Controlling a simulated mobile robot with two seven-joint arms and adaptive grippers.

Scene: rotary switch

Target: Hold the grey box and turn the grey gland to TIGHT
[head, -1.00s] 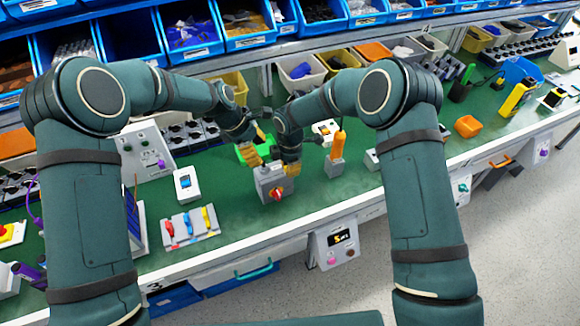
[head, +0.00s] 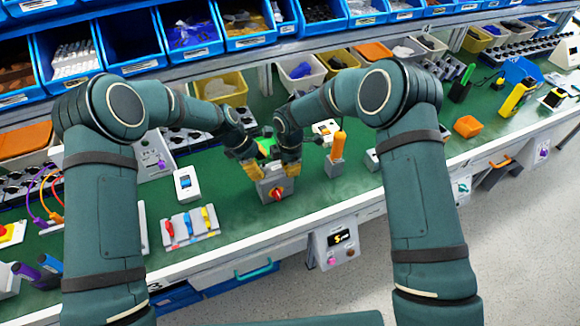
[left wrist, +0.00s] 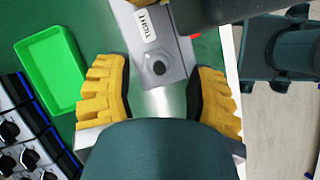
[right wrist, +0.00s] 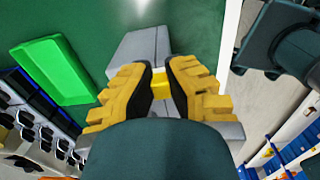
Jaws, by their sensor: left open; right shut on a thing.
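The grey box (head: 268,187) stands on the green bench in the head view, with a red knob (head: 277,194) on its front. The left wrist view shows the box (left wrist: 180,62) with a TIGHT label (left wrist: 145,25).
A green tray (left wrist: 50,72) lies behind the box. A block with an orange handle (head: 335,160) stands to the right. Small coloured levers (head: 190,226) and a white switch box (head: 187,183) stand to the left. The bench's front edge is close to the box.

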